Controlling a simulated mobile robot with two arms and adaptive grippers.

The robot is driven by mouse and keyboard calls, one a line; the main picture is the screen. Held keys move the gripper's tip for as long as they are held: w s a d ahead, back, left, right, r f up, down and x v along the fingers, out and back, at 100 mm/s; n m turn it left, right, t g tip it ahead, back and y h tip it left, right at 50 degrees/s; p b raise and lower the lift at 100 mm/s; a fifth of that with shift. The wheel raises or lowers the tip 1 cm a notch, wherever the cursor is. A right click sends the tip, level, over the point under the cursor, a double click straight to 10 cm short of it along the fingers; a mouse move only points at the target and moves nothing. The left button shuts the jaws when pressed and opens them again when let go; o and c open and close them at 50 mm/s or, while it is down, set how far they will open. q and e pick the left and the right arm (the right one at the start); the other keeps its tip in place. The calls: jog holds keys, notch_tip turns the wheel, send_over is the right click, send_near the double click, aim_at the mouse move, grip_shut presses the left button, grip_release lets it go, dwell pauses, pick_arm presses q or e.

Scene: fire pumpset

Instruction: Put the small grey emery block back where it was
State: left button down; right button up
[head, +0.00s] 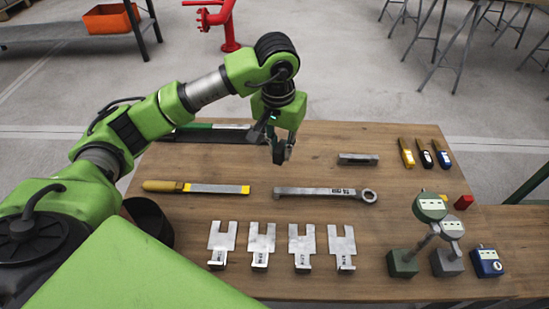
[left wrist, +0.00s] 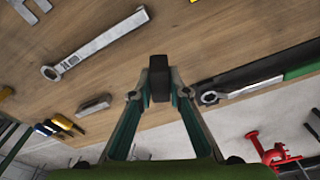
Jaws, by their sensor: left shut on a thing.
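My left gripper (head: 279,150) is shut on a small dark grey block, held above the middle back of the wooden table. In the left wrist view the block (left wrist: 159,78) sits between the fingertips (left wrist: 159,88); it looks like the emery block, but shade makes its colour nearly black. In the head view the fingers mostly hide it. A longer, lighter grey block (head: 358,159) lies on the table to the right of the gripper and also shows in the left wrist view (left wrist: 93,104). My right gripper is in neither view.
On the table (head: 310,150), a spanner (head: 325,193) and wooden-handled file (head: 195,187) lie nearer me. Several notched metal plates (head: 261,245) line the front. Dial gauges (head: 431,208) stand front right. Several marker-like tools (head: 425,153) lie back right. A green-and-black tool (head: 215,127) lies back left.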

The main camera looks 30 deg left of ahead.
aim_at(275, 166)
pick_arm(q)
jog(key=a+f, duration=0.1)
jog(key=w+a+f, duration=0.1)
jog(key=shift+f, duration=0.3)
jog(key=f, duration=0.3)
jog(key=shift+w+a+f, duration=0.1)
jog(key=shift+w+a, duration=0.1)
jog(key=shift+a, duration=0.05)
jog(key=shift+f, duration=0.35)
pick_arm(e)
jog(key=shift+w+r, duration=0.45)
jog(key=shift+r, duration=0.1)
pick_arm(q)
jog(key=c, duration=1.9)
grip_release()
jog(key=shift+f, duration=0.1)
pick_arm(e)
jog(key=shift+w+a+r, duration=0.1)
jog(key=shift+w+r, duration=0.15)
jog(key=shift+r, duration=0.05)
